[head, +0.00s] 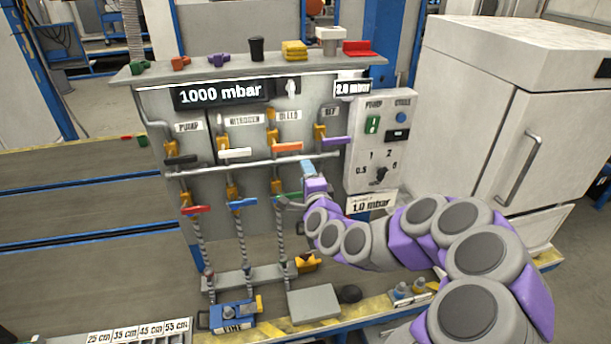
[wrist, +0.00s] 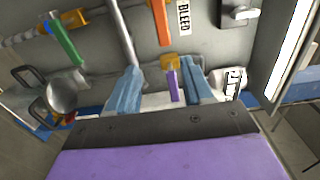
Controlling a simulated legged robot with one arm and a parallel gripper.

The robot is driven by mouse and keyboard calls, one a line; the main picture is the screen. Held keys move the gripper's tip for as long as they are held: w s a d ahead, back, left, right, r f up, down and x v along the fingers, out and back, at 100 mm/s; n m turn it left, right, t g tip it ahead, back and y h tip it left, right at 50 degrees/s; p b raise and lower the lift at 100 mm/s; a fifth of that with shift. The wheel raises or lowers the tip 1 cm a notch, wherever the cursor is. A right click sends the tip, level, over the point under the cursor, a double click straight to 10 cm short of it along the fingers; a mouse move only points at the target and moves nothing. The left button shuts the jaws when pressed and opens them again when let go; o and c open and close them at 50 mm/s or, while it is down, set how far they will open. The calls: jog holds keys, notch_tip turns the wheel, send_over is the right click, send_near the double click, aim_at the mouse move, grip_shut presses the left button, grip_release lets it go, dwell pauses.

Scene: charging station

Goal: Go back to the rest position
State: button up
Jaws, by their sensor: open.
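My arm reaches in from the lower right in the head view. My gripper (head: 307,168) is in front of the grey valve panel (head: 210,125), just below the purple valve handle (head: 335,141). In the wrist view, the light blue fingers of my gripper (wrist: 160,88) are apart with nothing clamped between them. The purple handle (wrist: 172,86) on its yellow valve shows in the gap, beyond the fingers; I cannot tell how far. No rest position is marked in view.
A control box (head: 381,140) with a knob stands right of my gripper, close to my arm. A white cabinet (head: 480,130) stands farther right. A blue vise (head: 232,315) and grey block (head: 314,302) lie below.

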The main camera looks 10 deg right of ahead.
jog(key=s+a+f+n+g+y, duration=0.1)
jog(key=s+a+n+g+y, duration=0.1)
jog(key=s+a+n+g, duration=0.5)
jog(key=s+a+f+n+g+y, duration=0.25)
jog(key=s+a+n, duration=0.2)
jog(key=s, duration=0.45)
jog(key=s+d+n+g+h, duration=0.1)
jog(key=s+d+n+g, duration=0.1)
jog(key=s, duration=0.9)
jog(key=s+d+n+g+h, duration=0.2)
jog(key=s+d+g, duration=0.2)
jog(key=s, duration=0.8)
jog(key=s+d+n+g+h, duration=0.1)
jog(key=s+d+n+g, duration=0.1)
jog(key=s, duration=0.9)
jog(key=shift+s+d+r+g, duration=0.15)
jog(key=shift+d+r+g, duration=0.15)
jog(key=shift+d+g, duration=0.6)
jog(key=shift+a+n+g+h, duration=0.25)
jog(key=shift+a, duration=0.05)
